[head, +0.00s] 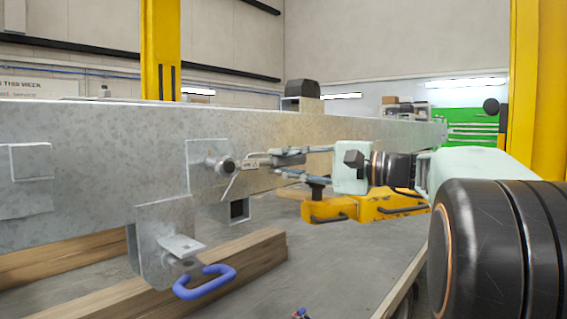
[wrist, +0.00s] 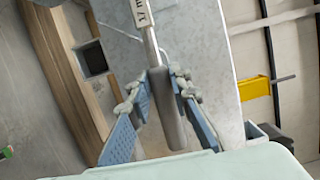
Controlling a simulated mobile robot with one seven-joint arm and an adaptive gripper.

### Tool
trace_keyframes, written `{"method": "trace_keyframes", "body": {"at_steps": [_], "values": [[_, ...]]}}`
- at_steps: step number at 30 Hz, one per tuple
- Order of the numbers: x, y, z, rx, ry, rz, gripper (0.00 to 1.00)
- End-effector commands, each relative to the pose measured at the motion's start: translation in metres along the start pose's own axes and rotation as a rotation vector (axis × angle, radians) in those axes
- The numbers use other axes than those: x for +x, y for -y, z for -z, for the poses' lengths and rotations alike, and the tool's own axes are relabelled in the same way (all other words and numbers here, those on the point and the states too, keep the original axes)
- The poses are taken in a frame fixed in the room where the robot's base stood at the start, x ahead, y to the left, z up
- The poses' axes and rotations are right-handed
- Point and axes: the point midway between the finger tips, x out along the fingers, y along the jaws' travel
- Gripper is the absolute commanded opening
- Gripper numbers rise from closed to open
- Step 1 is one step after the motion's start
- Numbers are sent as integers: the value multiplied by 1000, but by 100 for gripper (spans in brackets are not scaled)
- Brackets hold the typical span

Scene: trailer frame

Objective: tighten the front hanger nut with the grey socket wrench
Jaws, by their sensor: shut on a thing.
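The grey socket wrench (head: 252,163) is held roughly level in front of the galvanized trailer beam (head: 90,140). My gripper (head: 285,158) is shut on its handle. In the wrist view the handle (wrist: 167,115) lies between my two blue-padded fingers, and a marked shaft (wrist: 143,15) runs up out of the picture. The wrench's round socket end (head: 226,167) is at the stud on the hanger plate (head: 207,180). The front hanger nut itself is hidden there, and I cannot tell how fully the socket sits on it.
Below the plate is a bracket (head: 150,255) with a blue loop (head: 205,283). Timber beams (head: 240,260) lie on the floor. A yellow case-like thing (head: 365,206) is behind my wrist. Yellow posts (head: 160,50) stand at left and right.

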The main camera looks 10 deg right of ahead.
Motion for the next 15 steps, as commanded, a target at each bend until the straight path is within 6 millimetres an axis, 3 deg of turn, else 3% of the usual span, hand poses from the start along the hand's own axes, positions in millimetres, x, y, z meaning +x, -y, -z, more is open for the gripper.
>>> {"method": "trace_keyframes", "body": {"at_steps": [6, 15], "values": [[0, -15, -1, 104, 1, 29, 0], [0, -16, -1, 118, 2, 32, 0]]}}
